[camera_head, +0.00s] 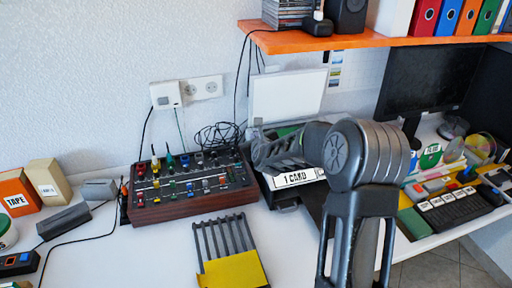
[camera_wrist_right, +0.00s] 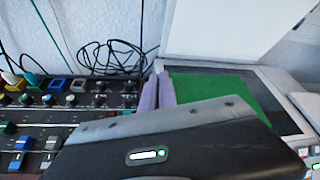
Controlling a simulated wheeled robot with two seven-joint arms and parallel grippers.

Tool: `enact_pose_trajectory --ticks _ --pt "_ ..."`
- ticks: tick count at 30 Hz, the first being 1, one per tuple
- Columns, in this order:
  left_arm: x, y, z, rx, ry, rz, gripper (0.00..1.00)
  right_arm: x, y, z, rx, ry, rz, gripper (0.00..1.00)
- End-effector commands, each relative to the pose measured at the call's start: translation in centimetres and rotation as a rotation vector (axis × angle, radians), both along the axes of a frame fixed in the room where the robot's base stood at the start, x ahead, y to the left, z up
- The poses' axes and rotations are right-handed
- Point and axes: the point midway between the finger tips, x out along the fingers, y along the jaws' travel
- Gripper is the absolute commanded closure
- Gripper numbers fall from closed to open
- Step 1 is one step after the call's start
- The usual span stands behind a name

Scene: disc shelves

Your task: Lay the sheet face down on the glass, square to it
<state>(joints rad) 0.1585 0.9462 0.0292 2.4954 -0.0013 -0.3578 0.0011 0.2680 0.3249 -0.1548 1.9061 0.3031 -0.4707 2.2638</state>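The flatbed scanner stands behind the desk's middle with its white lid (camera_head: 287,96) raised. Its dark glass (camera_wrist_right: 285,95) shows in the right wrist view. A green sheet (camera_wrist_right: 222,90) lies over the left and middle part of the glass, green side up. It looks roughly in line with the frame; its near part is hidden by my gripper body. My right gripper's lavender fingers (camera_wrist_right: 158,91) are close together at the sheet's left edge and appear shut on it. In the head view my right arm covers much of the scanner. My left gripper is out of view.
A control panel (camera_head: 188,186) with knobs stands left of the scanner. A slotted rack (camera_head: 222,238) with a yellow sheet (camera_head: 232,271) is in front. A "1 CARD" label (camera_head: 296,178) is at the scanner's front. An orange shelf (camera_head: 370,41) hangs above.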

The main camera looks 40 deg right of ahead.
Motion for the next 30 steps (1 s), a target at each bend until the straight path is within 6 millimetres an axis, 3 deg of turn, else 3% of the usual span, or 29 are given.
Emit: enact_pose_trajectory --ticks 12,23,30 --pt "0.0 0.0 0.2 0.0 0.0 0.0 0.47 0.0 0.0 -3.8 0.001 0.001 0.001 1.0" --pt "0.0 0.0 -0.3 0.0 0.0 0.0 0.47 0.0 0.0 -4.1 0.001 0.0 0.001 1.0" --pt "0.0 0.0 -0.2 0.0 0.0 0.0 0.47 0.0 0.0 -3.9 0.0 0.0 0.001 0.8"
